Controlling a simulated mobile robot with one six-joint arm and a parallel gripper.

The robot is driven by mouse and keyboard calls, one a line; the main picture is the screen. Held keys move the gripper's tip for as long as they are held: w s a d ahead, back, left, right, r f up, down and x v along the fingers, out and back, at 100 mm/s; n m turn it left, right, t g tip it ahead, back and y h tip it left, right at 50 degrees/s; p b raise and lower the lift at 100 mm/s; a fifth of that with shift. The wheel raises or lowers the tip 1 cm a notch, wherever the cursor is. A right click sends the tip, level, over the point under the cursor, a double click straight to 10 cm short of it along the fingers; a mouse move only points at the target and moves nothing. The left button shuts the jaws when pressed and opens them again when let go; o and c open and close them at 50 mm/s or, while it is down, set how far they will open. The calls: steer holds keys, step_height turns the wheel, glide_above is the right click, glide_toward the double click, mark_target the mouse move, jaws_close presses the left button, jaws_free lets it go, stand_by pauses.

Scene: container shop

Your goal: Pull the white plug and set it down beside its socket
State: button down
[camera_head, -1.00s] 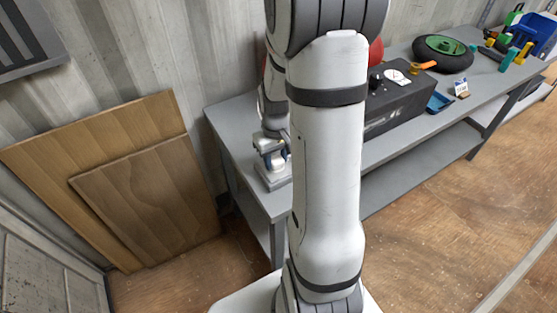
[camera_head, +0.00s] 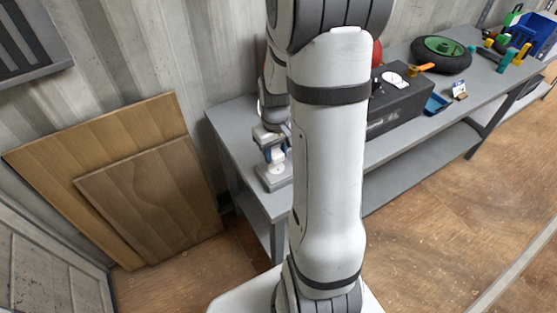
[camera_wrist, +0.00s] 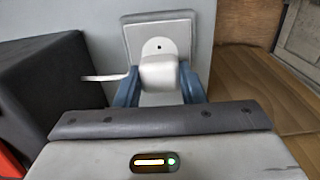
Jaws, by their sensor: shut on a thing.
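The white plug (camera_wrist: 160,72) is between the blue fingers of my gripper (camera_wrist: 160,87) in the wrist view, and the gripper is shut on it. A white cable (camera_wrist: 100,78) runs from the plug to the left. Behind the plug is the pale square socket (camera_wrist: 145,38), with one dark hole showing above the plug; the plug hides its middle. In the head view my gripper (camera_head: 271,142) is above the socket (camera_head: 274,181) at the bench's near left end. The plug appears raised over the socket there, but whether its pins are fully clear is hidden.
The grey bench (camera_head: 235,130) has free surface around the socket. A black box (camera_head: 398,108) stands to the right, with a black wheel with a green hub (camera_head: 443,46) and a blue bin (camera_head: 530,32) farther along. Wooden boards (camera_head: 150,195) lean on the wall at left.

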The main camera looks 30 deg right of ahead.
steer(key=shift+r+p, duration=0.85)
steer(key=shift+r, duration=0.45)
